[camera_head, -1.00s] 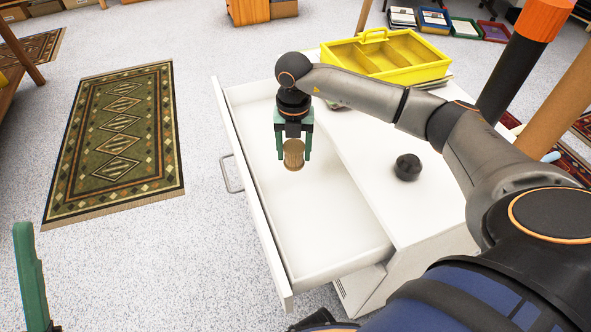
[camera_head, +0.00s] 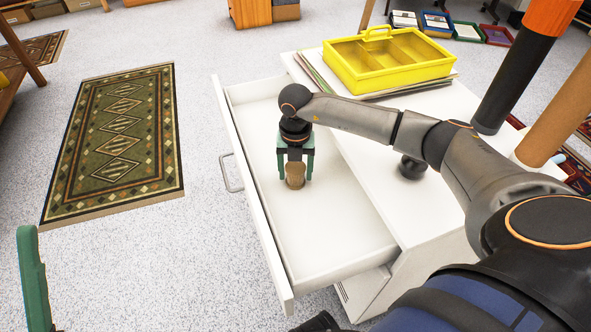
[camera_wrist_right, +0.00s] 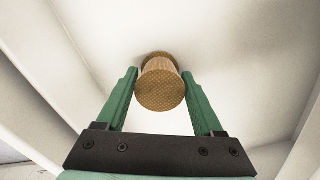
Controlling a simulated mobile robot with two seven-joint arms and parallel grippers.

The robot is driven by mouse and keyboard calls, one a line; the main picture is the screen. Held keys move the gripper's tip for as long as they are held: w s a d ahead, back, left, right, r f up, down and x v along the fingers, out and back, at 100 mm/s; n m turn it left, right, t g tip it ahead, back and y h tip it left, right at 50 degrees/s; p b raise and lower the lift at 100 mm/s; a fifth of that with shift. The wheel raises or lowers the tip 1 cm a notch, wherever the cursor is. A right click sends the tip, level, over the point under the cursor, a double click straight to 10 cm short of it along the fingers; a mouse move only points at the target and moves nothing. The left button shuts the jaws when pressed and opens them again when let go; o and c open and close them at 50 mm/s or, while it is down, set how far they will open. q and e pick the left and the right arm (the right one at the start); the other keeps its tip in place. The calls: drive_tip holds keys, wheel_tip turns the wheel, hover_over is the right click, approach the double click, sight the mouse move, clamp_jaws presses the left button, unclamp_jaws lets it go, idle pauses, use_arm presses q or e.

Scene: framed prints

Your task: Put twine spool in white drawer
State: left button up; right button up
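The twine spool (camera_head: 295,176) is a small tan cylinder inside the open white drawer (camera_head: 330,240). My right gripper (camera_head: 295,174) points down into the drawer, with its green fingers on both sides of the spool. In the right wrist view, the spool (camera_wrist_right: 161,88) sits between the fingertips (camera_wrist_right: 160,82), which appear to touch it. Its far end is at or very near the drawer floor; exact contact is hard to tell. Of my left gripper (camera_head: 34,280), only one green finger shows at the lower left.
The white cabinet top (camera_head: 370,135) carries a yellow divided caddy (camera_head: 388,62) on a stack of flat sheets. A dark round object (camera_head: 411,168) lies there, partly behind my right arm. A patterned rug (camera_head: 115,145) lies left of the drawer. The drawer's near part is clear.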

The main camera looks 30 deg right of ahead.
sight(296, 167)
drive_tip(key=o, duration=0.3)
wheel_tip(296, 167, up, 11)
drive_tip(key=p, duration=0.3)
drive_tip(key=shift+p, duration=0.4)
use_arm(q)
drive_tip(key=r, duration=0.3)
drive_tip(key=shift+w+a+r+y, duration=0.1)
drive_tip(key=shift+a+r+y, duration=0.1)
drive_tip(key=shift+y, duration=0.2)
use_arm(e)
drive_tip(key=shift+r, duration=0.7)
